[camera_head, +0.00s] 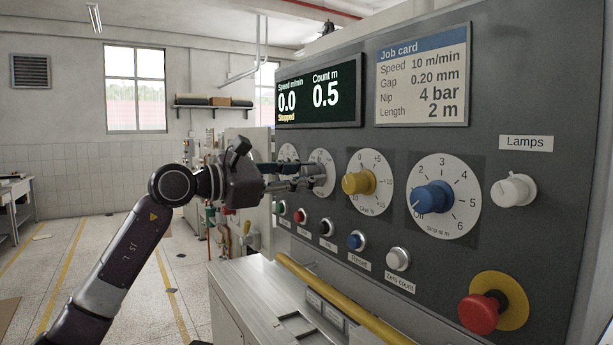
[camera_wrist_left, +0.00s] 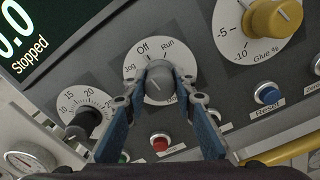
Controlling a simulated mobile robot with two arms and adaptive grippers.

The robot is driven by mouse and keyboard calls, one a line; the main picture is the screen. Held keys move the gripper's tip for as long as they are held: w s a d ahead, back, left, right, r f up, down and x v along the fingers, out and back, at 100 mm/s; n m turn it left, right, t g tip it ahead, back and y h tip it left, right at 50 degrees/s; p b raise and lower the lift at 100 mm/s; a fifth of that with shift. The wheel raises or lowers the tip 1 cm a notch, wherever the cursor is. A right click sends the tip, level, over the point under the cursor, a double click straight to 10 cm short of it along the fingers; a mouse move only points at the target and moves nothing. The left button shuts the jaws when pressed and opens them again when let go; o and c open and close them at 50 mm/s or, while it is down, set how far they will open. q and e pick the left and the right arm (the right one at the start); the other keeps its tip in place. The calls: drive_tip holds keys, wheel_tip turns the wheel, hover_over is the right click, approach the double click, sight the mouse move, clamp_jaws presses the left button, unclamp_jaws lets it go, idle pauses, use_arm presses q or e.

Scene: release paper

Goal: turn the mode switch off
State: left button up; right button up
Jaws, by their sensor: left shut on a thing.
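The mode switch is a grey knob (camera_wrist_left: 160,80) on a white round dial marked Jog, Off and Run in the left wrist view. In the head view its white dial (camera_head: 323,157) is partly hidden behind my left gripper (camera_head: 306,175). My left gripper is shut on the knob, with one blue-grey finger on each side of it. I cannot tell clearly which mark the knob points to. The display (camera_head: 318,92) reads Speed 0.0, Count 0.5 and Stopped. My right gripper is not in view.
A yellow Glue knob (camera_head: 358,181) and a blue knob (camera_head: 432,197) are to the right. Small push buttons, including a blue Reset button (camera_head: 356,240), sit just below. A red mushroom button (camera_head: 478,314) is at lower right. A yellow rail (camera_head: 340,298) runs in front of the panel.

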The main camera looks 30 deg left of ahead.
use_arm(q)
drive_tip(key=shift+m, duration=0.5)
drive_tip(key=o, duration=1.2)
drive_tip(key=shift+c, duration=0.2)
drive_tip(key=v, duration=1.2)
